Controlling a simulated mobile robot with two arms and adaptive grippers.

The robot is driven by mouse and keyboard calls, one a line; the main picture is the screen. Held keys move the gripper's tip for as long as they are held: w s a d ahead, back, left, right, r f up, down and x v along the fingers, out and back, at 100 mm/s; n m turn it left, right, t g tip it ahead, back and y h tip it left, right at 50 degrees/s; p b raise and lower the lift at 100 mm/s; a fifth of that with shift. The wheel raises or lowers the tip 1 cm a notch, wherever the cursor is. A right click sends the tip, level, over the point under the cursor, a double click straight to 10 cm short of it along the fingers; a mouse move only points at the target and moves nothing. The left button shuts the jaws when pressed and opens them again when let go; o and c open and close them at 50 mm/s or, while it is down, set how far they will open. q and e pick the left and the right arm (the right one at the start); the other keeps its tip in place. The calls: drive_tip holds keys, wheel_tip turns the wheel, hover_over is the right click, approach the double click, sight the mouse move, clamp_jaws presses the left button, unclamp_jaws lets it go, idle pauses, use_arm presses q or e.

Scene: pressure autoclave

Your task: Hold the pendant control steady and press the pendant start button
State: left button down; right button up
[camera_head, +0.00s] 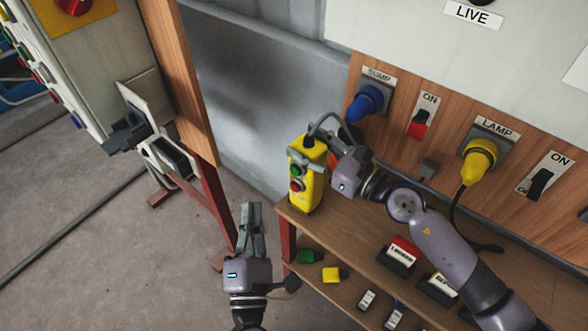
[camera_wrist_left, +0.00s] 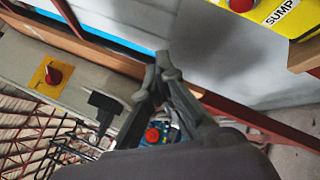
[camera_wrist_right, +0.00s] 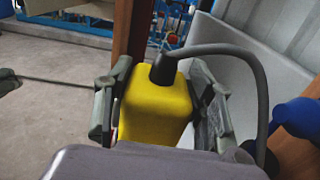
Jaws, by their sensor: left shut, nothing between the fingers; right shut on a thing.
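The yellow pendant control (camera_head: 314,187) stands upright at the left end of the wooden shelf, its cable rising from the top. A green button (camera_head: 297,170) and a red button (camera_head: 296,185) are on its front. The pendant shows between the fingers in the right wrist view (camera_wrist_right: 158,108). My right gripper (camera_head: 312,155) is shut on its upper part. My left gripper (camera_head: 251,212) is shut and empty, left of the pendant and apart from it. In the left wrist view, part of the pendant's SUMP-labelled face (camera_wrist_left: 289,20) and red button (camera_wrist_left: 241,4) show at the upper right.
The wooden shelf (camera_head: 348,230) carries small labelled blocks at its right. A blue plug (camera_head: 366,103) and a yellow plug (camera_head: 478,160) sit in the wall panel behind. A control cabinet (camera_head: 88,60) and wooden post (camera_head: 181,80) stand at the left. Floor around the left gripper is open.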

sight(295, 170)
use_arm(q)
drive_tip(key=shift+s+f+y, duration=0.1)
drive_tip(key=shift+f+y, duration=0.05)
drive_tip(key=shift+y, duration=0.15)
drive_tip(key=w+d, duration=0.5)
drive_tip(key=w, duration=0.2)
idle(0.4)
drive_tip(key=shift+w+d, duration=0.15)
drive_tip(key=shift+w, duration=0.05)
idle(1.2)
drive_tip(key=shift+w+d, duration=0.15)
drive_tip(key=shift+w, duration=0.1)
drive_tip(key=shift+w+d, duration=0.3)
drive_tip(key=shift+w, duration=0.1)
idle(0.8)
idle(0.3)
drive_tip(key=shift+s+a, duration=0.55)
drive_tip(key=shift+s, duration=0.25)
